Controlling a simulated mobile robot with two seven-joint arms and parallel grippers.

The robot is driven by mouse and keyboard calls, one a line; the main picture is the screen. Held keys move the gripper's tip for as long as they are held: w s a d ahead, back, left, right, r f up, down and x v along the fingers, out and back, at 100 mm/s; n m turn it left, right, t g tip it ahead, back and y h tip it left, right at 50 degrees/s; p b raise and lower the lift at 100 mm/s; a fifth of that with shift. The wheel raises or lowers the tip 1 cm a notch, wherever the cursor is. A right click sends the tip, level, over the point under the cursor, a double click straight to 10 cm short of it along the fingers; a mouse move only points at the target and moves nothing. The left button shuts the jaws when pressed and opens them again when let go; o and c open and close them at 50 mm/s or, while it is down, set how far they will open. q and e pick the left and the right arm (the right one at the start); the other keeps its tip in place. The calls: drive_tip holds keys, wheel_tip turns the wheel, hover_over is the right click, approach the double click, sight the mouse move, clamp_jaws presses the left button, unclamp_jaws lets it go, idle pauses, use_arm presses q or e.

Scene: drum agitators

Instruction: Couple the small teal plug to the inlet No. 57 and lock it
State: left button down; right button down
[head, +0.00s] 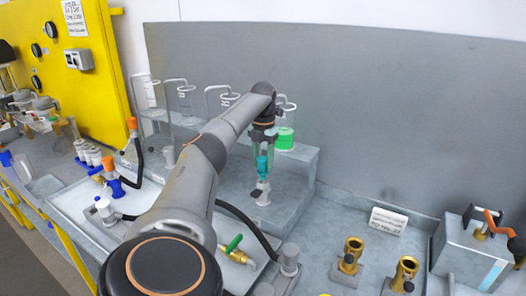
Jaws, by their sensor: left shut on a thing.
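My left gripper (263,158) reaches over from the front, points down, and is shut on the small teal plug (262,166). The teal plug is upright. Directly below it is a pale grey-white fitting (261,193) on the grey stepped stand. I cannot tell whether the plug touches this fitting or is just above it. No number 57 is readable, so I cannot tell which fitting is that inlet. My right gripper is not in view.
A green-handled brass valve (236,250) and a black hose are in front. Two brass fittings (351,254) and a grey box with an orange lever (497,223) are at right. A grey panel (380,110) closes the back.

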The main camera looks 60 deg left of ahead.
sight(263, 170)
use_arm(q)
drive_tip(key=shift+f, duration=0.25)
idle(0.3)
drive_tip(key=shift+f+b, duration=0.35)
drive_tip(key=shift+f, duration=0.65)
drive_tip(key=shift+d+f, duration=0.1)
drive_tip(key=shift+f, duration=0.5)
idle(0.6)
drive_tip(key=shift+c, duration=1.4)
unclamp_jaws()
drive_tip(key=shift+r, duration=0.1)
drive_tip(key=shift+r+p, duration=0.4)
drive_tip(key=shift+r, duration=3.5)
